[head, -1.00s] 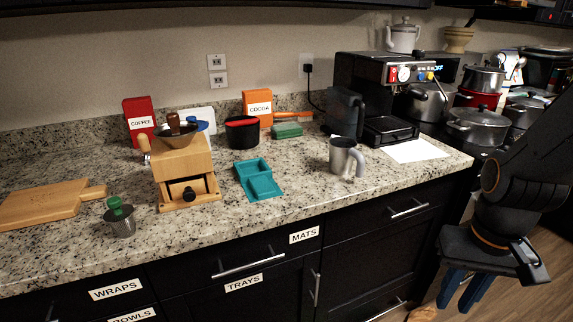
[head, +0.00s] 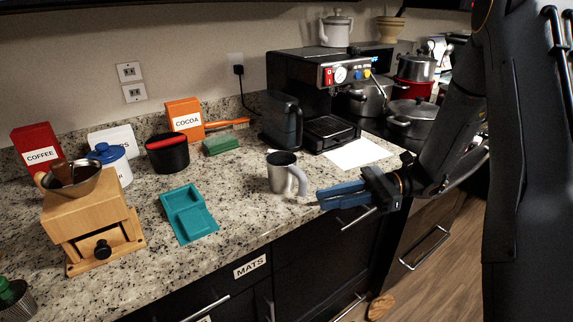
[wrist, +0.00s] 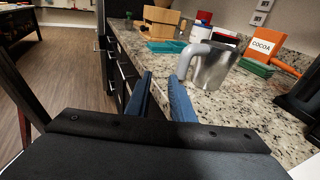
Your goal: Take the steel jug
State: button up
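The steel jug (head: 281,173) stands upright on the granite counter near its front edge, with its pale grey handle towards my gripper. My gripper (head: 318,199) reaches in from the right, its blue fingers just short of the handle. In the wrist view the jug (wrist: 214,66) is right of and beyond the fingers. My gripper (wrist: 160,77) is open there, with an empty gap between the fingertips. The handle (wrist: 187,56) appears close beyond the right fingertip; whether they touch I cannot tell.
A teal tray (head: 188,213) lies left of the jug. An espresso machine (head: 311,90) and a dark container (head: 281,120) stand behind it, with white paper (head: 358,153) to the right. A wooden grinder (head: 93,222) is farther left. The counter around the jug is clear.

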aim_at(288, 178)
jog(key=shift+m+t+y, duration=0.6)
jog(key=shift+y, duration=0.2)
jog(key=w+a, duration=0.1)
jog(key=w+a+p, duration=0.1)
jog(key=a, duration=0.1)
jog(key=w+a+r+p, duration=0.1)
jog(key=shift+a, duration=0.35)
jog(key=shift+s+a+p, duration=0.15)
jog(key=shift+a+p, duration=1.25)
jog(key=shift+a, duration=1.6)
grip_shut()
